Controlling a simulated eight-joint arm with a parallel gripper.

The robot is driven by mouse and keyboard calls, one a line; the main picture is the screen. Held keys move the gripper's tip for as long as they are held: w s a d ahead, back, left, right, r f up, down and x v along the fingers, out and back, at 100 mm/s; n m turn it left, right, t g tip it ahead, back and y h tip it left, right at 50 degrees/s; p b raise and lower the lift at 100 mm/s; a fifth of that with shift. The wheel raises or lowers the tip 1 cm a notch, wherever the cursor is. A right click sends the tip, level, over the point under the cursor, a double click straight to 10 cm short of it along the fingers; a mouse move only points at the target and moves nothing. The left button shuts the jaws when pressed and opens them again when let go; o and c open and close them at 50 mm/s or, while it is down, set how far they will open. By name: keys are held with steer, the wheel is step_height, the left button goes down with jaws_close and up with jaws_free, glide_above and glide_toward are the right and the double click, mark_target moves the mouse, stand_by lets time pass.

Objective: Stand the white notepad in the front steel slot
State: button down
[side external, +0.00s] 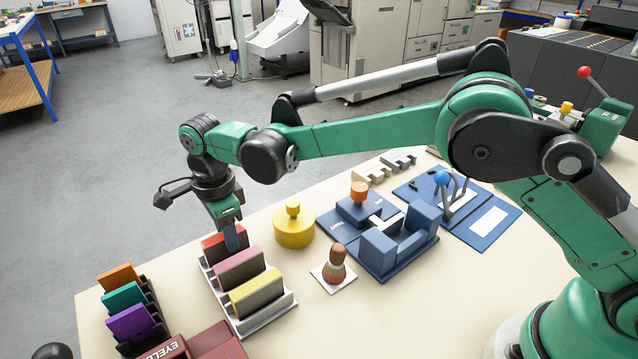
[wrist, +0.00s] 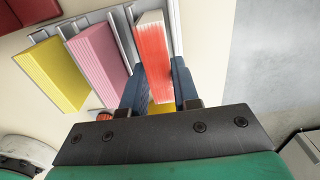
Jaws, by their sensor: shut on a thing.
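My gripper (wrist: 158,88) is shut on a red notepad (wrist: 153,62), one dark blue finger on each side; the pad has a pale whitish end. In the side view, my gripper (side external: 232,234) points down over the far end of the steel rack (side external: 268,316), with the red pad (side external: 212,243) at that end slot. I cannot tell whether it rests on the slot's bottom. A pink notepad (side external: 240,266) and a yellow notepad (side external: 256,291) stand in the rack's other slots. They also show left of the held pad in the wrist view. I see no plainly white notepad.
A dark rack with orange, teal and purple pads (side external: 130,321) stands to the left. A dark red box (side external: 200,345) is at the front edge. A yellow round block (side external: 294,228), a brown figure on a white card (side external: 334,266) and blue fixtures (side external: 385,250) stand to the right.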

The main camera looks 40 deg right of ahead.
steer(key=shift+f, duration=0.1)
steer(key=c, duration=0.9)
jaws_free()
steer(key=shift+r, duration=5.5)
